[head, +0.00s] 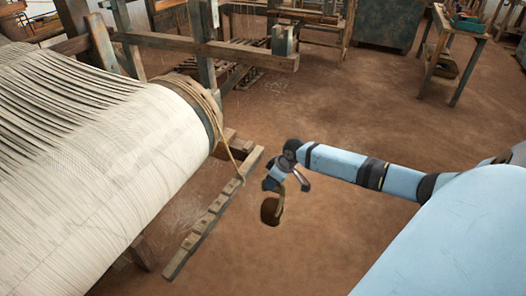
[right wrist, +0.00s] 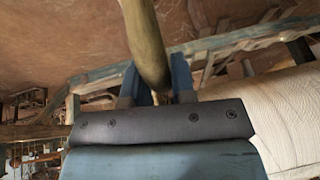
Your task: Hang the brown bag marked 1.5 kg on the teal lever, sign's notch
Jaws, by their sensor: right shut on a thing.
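My right gripper (head: 275,183) is shut on the brown bag (head: 270,211), which hangs below it in the head view, clear of the loom parts. In the right wrist view a brown, rounded length of the bag (right wrist: 146,45) runs down between the blue fingers (right wrist: 157,88). Its 1.5 kg mark cannot be read. A weathered teal bar (right wrist: 235,38) crosses behind the fingers in the right wrist view; I cannot tell whether it is the teal lever. No sign or sign's notch can be made out. My left gripper is not in view.
The large roll of white cloth (head: 120,150) fills the left of the head view. A rope (head: 232,160) runs from its end to a low plank with blocks (head: 208,222), left of the bag. Loom posts stand behind. The brown floor (head: 370,100) beyond my right arm is open.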

